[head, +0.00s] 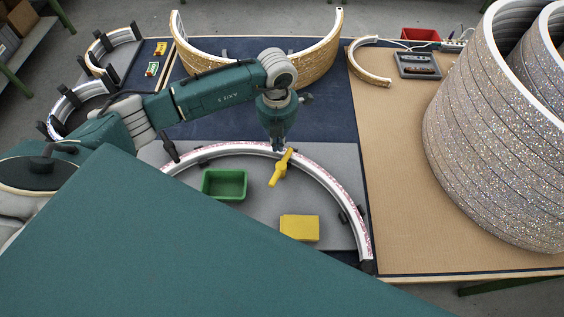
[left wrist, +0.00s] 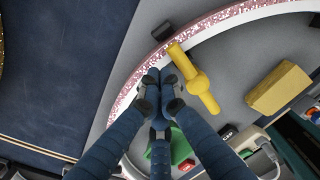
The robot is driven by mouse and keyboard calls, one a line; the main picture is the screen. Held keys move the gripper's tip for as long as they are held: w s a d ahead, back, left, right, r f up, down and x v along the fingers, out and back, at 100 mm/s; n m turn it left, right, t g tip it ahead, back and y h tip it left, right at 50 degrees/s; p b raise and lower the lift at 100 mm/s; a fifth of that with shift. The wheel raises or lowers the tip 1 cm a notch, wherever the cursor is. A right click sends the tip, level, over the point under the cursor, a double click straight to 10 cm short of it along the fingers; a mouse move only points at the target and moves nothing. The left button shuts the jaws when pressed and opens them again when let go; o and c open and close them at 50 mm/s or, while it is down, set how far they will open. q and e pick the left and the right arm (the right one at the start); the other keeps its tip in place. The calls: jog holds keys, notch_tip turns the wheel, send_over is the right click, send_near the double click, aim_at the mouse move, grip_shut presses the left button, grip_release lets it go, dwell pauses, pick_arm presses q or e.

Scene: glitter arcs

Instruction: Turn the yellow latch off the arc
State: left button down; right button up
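The yellow latch (head: 281,168) sits at the inner edge of the white arc (head: 332,184) with pink glittery top. In the left wrist view the latch (left wrist: 197,82) is a bar with a round hub, and its upper end lies across the arc's rim (left wrist: 130,88). My left gripper (head: 279,145) points down at the arc, close to the latch's upper end. In the left wrist view its fingers (left wrist: 159,82) are drawn together beside the latch, with nothing visible between them. Whether a finger touches the latch cannot be told. My right gripper is out of view.
A green bin (head: 225,184) and a yellow block (head: 299,228) stand inside the arc on the grey board. Dark clamps (head: 349,214) sit along the arc. A large glitter arc (head: 310,65) stands behind. Tall glitter rings (head: 480,140) stand at right. Blue mat beyond is mostly clear.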

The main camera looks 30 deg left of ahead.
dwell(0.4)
pick_arm(q)
jog(key=shift+f, duration=0.25)
jog(key=shift+f+b, duration=0.75)
jog(key=shift+b, duration=0.1)
jog(key=shift+r, duration=0.15)
jog(key=shift+d, duration=0.15)
